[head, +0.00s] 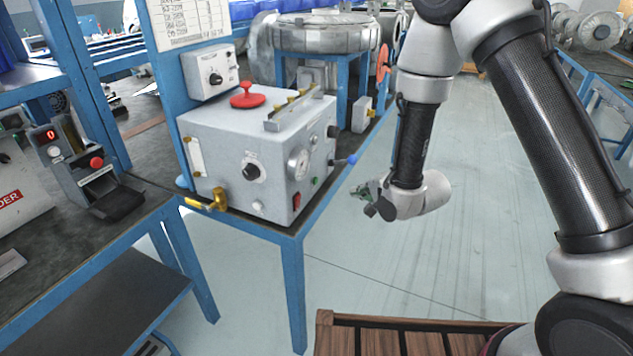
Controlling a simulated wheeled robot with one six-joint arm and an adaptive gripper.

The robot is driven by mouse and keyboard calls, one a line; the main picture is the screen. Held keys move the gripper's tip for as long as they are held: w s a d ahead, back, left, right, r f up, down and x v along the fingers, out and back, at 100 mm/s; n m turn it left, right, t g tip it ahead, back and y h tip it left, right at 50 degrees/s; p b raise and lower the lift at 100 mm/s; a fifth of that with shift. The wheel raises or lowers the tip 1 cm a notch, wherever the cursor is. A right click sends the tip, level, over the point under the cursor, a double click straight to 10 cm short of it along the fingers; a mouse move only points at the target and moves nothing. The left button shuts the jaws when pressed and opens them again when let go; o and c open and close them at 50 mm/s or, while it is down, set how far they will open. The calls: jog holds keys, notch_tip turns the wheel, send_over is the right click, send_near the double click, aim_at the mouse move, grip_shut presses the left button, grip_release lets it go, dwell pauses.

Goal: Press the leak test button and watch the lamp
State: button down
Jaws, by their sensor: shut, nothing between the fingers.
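The grey blower bench box (225,150) stands on a blue-framed table left of centre. A black dial (252,172) and a small white round part (258,205) are on its front face. A pressure gauge (299,164), a small green round part (315,182) and a red rocker (296,201) are on its right face. The labels are too small to read, so I cannot tell which part is the leak test button or the lamp. My gripper (364,202) is shut and empty, in the air to the right of the box, apart from it.
A blue-tipped lever (346,160) sticks out from the box toward my gripper. A brass valve (212,202) juts from its lower left. A red knob (248,96) is on top. A device with a red display (75,165) stands at left. Open floor (470,220) lies to the right.

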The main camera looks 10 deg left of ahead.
jog(key=w+a, duration=0.3)
jog(key=a, duration=0.5)
jog(key=shift+a, duration=0.25)
dwell(1.4)
jog(key=shift+w+a, duration=0.15)
jog(key=shift+a, duration=0.15)
jog(key=shift+w+a, duration=0.1)
jog(key=shift+a, duration=0.2)
dwell(0.8)
jog(key=shift+d, duration=0.15)
jog(key=shift+s+d, duration=0.25)
jog(key=shift+d, duration=0.3)
jog(key=d, duration=0.1)
jog(key=s+d, duration=0.1)
jog(key=d, duration=0.2)
jog(key=shift+s+d, duration=0.35)
